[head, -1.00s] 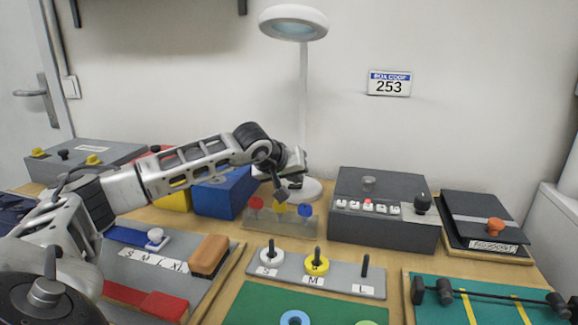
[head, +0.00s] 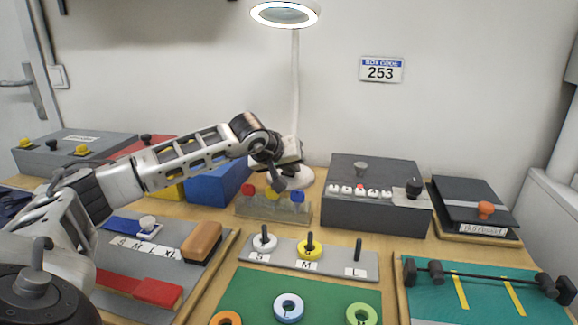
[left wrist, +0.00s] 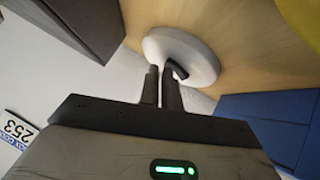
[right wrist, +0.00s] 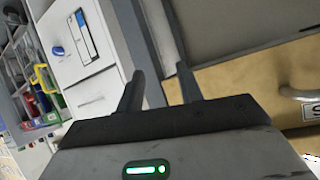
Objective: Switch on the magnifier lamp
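The magnifier lamp (head: 285,14) stands against the wall at the back of the table, and its ring head glows bright white. Its thin white stem runs down to a round white base (left wrist: 195,52). A black rocker-like switch (left wrist: 177,69) sits on the base. My left gripper (left wrist: 161,78) is shut, its fingertips together right by the switch; I cannot tell whether they touch it. In the head view my left gripper (head: 279,184) partly covers the base. My right gripper (right wrist: 157,82) is open and empty, away from the lamp, and shows only in the right wrist view.
A blue box (head: 218,185) stands close left of the lamp base. A dark grey box with buttons (head: 378,210) stands to its right. A rack with coloured knobs (head: 272,212) and a peg board (head: 300,256) lie in front.

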